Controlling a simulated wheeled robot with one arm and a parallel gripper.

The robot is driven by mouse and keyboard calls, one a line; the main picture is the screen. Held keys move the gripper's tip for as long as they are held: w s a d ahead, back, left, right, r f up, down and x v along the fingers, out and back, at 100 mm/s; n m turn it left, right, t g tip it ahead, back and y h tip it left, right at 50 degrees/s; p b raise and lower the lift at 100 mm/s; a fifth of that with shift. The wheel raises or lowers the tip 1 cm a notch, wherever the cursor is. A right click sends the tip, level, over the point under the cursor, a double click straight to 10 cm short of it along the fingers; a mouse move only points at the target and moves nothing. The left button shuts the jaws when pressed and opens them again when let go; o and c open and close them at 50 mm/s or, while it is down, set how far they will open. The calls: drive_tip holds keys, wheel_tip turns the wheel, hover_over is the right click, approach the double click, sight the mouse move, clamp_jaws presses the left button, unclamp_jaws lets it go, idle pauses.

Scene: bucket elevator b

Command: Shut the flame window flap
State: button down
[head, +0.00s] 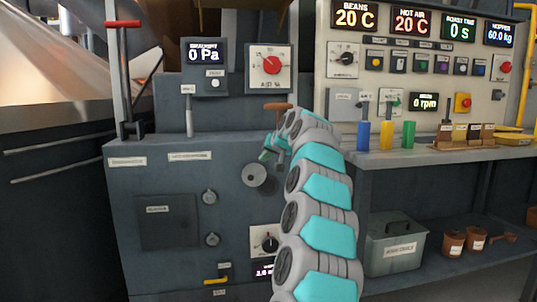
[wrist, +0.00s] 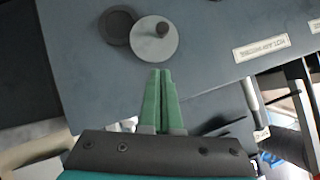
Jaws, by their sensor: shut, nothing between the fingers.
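The flame window flap (head: 250,173) looks like a light grey round disc on the front of the dark grey cabinet.
A red dial panel (head: 270,68) and a pressure display (head: 205,52) stand on the cabinet top. A brown-topped handle (head: 278,106) is close behind my wrist. Blue, yellow and green cylinders (head: 386,135) stand on the shelf at right. The cabinet front left of the flap is mostly flat.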

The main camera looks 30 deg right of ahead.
sight(256, 171)
drive_tip(key=shift+w+a+f, duration=0.2)
drive_tip(key=shift+w+f, duration=0.55)
drive_tip(key=shift+f, duration=0.25)
drive_tip(key=shift+w+a+f, duration=0.25)
drive_tip(key=shift+w+f, duration=0.55)
drive_tip(key=shift+f, duration=0.2)
drive_tip(key=shift+w+a+f, duration=0.2)
drive_tip(key=shift+w+f, duration=0.55)
drive_tip(key=shift+f, duration=0.25)
